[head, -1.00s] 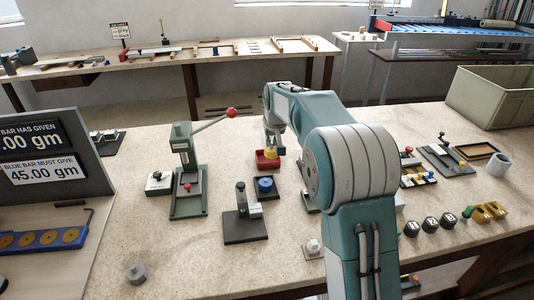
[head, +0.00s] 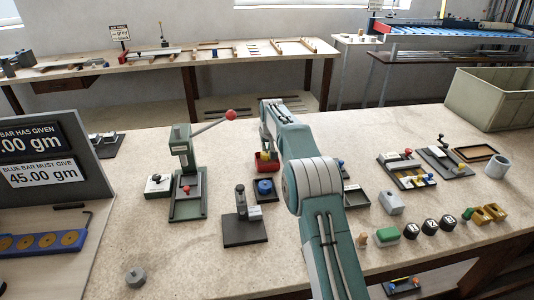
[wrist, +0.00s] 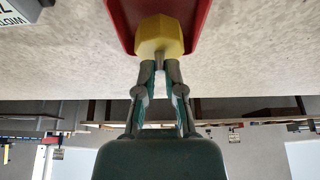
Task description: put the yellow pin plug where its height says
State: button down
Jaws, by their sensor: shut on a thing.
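The yellow pin plug (wrist: 160,36) is between the fingertips of my gripper (wrist: 160,72) in the wrist view. It is a faceted yellow piece, and my gripper is shut on it. A red tray (wrist: 118,14) lies right behind the plug in that view. In the head view the red tray (head: 275,167) stands near the middle of the bench, beneath the end of my arm. My arm hides much of the gripper there. I cannot tell whether the plug touches the tray.
A green press (head: 188,170) with a red-knobbed lever stands left of the tray. A blue round piece on a dark base (head: 264,188) and a grey stand (head: 241,220) are nearer. Fixtures and black knobs (head: 429,226) fill the right. The front-left bench is mostly clear.

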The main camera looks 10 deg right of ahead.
aim_at(267, 155)
jog(key=shift+f, duration=1.3)
jog(key=shift+s, duration=0.1)
jog(key=c, duration=0.7)
grip_release()
jog(key=shift+f, duration=0.1)
jog(key=shift+c, duration=0.2)
